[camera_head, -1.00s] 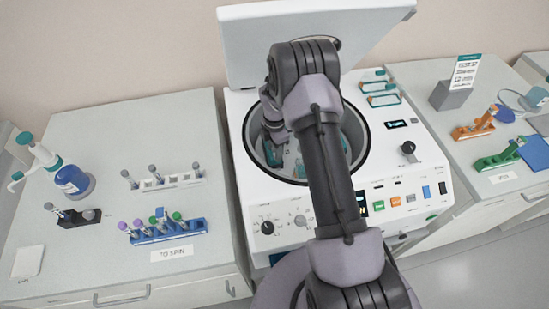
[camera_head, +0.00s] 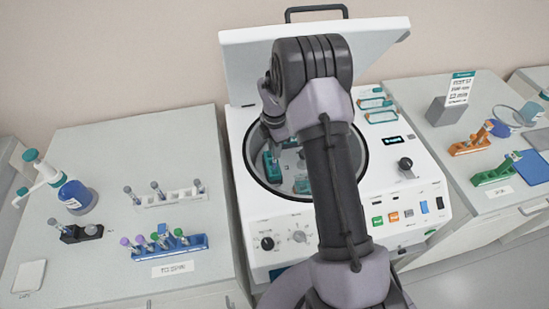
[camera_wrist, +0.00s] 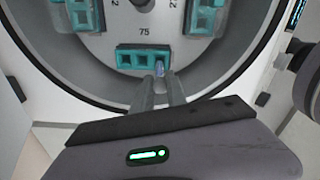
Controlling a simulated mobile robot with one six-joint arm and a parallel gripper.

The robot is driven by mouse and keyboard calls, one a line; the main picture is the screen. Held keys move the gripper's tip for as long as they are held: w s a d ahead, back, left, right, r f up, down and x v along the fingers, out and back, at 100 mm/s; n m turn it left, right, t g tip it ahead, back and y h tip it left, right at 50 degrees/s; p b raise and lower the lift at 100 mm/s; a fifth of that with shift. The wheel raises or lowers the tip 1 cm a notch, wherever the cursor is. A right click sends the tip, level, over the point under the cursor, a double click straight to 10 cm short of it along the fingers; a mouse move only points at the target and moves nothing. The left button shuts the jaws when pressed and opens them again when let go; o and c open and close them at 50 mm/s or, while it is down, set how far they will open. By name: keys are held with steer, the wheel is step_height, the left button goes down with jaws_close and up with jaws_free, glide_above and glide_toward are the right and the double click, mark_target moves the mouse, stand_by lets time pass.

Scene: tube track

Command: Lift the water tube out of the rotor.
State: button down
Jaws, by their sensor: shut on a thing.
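My gripper (camera_wrist: 160,88) is shut on a slim tube (camera_wrist: 158,68) with a pale blue end, seen between the fingertips in the wrist view. The tube overlaps a teal bucket (camera_wrist: 137,60) of the rotor in that view. I cannot tell whether its lower end is clear of the bucket. The grey rotor (camera_wrist: 122,42) lies in the round bowl, with other teal buckets (camera_wrist: 85,14) further in. My arm hides the fingertips and the tube there.
The centrifuge's lid (camera_head: 240,62) stands open behind my arm. The bowl's rim (camera_head: 249,172) surrounds the rotor. A blue rack (camera_head: 190,245) and a white rack (camera_head: 185,200) with tubes stand on the left bench. Orange (camera_head: 465,147) and green (camera_head: 492,175) racks stand on the right bench.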

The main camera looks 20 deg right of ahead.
steer(key=shift+r, duration=0.45)
steer(key=shift+r, duration=0.1)
step_height(320, 180, up, 5)
steer(key=p, duration=0.4)
steer(key=shift+f, duration=0.2)
